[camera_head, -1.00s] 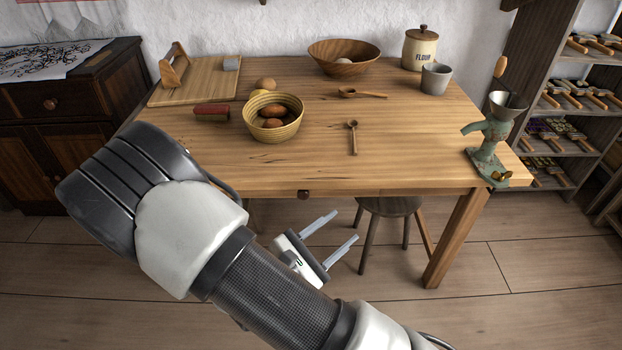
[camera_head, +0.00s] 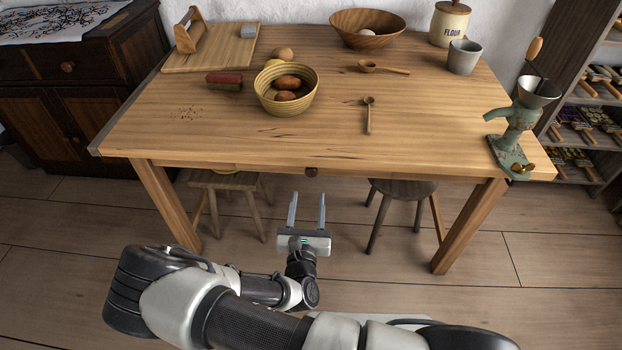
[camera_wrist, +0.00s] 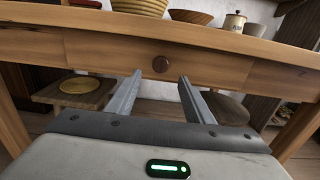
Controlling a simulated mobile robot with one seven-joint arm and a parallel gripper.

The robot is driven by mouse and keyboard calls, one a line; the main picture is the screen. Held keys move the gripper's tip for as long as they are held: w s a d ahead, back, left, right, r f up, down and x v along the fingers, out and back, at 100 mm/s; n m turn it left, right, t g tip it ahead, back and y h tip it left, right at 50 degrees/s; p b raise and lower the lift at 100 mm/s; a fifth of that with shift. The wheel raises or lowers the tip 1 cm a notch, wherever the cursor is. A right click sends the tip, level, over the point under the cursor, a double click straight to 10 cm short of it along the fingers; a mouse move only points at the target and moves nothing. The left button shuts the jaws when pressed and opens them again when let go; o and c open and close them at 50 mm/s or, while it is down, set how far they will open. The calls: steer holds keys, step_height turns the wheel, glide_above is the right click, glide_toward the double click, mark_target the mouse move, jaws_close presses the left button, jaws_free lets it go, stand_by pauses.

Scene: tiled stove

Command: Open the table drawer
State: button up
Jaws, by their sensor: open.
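The wooden table (camera_head: 220,120) has a drawer (camera_wrist: 115,57) in its front apron, with a round dark knob (camera_wrist: 161,64) at its middle. The drawer looks shut, flush with the apron. In the head view the knob (camera_head: 311,172) shows just under the tabletop's front edge. My gripper (camera_head: 307,194) is open and empty, in front of the table and pointing at it. In the wrist view the open fingers (camera_wrist: 158,80) stand to either side below the knob, apart from it.
Two stools (camera_head: 228,183) (camera_head: 400,188) stand under the table, left and right of my gripper. On the tabletop are a basket (camera_head: 262,100), a bowl (camera_head: 368,40), a flour jar (camera_head: 449,22) and a grinder (camera_head: 513,125). The floor before the table is clear.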

mark_target(311, 174)
steer(key=w+b, duration=0.1)
steer(key=w, duration=0.3)
steer(key=w+b, duration=0.1)
steer(key=w, duration=0.4)
steer(key=shift+w+d, duration=0.2)
steer(key=shift+w, duration=0.1)
jaws_close()
